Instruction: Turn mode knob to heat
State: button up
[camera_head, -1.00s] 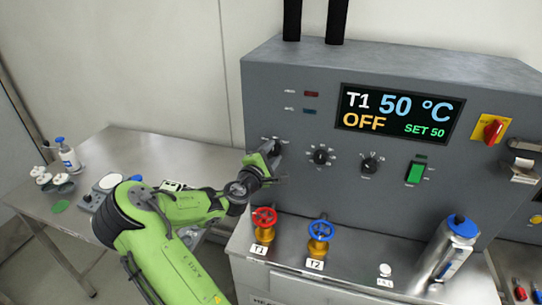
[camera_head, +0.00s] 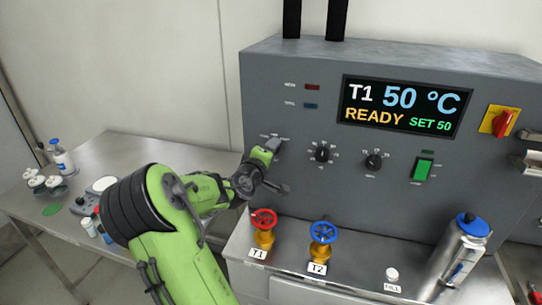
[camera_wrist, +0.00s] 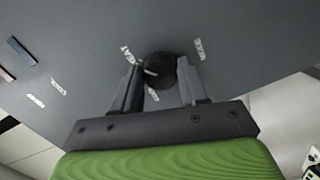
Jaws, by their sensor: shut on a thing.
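The mode knob (camera_wrist: 160,70) is a black round knob on the grey panel, with small white labels around it. In the wrist view my gripper (camera_wrist: 160,82) has one finger on each side of the knob and is shut on it. In the head view my gripper (camera_head: 272,150) is at the left knob of the panel and mostly hides it. The display (camera_head: 401,107) reads T1, 50 °C, READY and SET 50.
Two more black knobs (camera_head: 322,153) and a green switch (camera_head: 422,169) lie to the right. Below stand a red valve (camera_head: 264,219), a blue valve (camera_head: 322,232) and a steel bottle (camera_head: 462,250) with a blue cap. A side table (camera_head: 120,150) with small items is at left.

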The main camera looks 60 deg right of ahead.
jog(key=shift+f, duration=0.1)
dwell(0.3)
jog(key=o, duration=1.1)
jog(key=shift+c, duration=0.2)
jog(key=s+a+r+b, duration=0.1)
jog(key=a, duration=1.4)
jog(key=shift+a+r, duration=0.35)
jog(key=shift+s, duration=0.1)
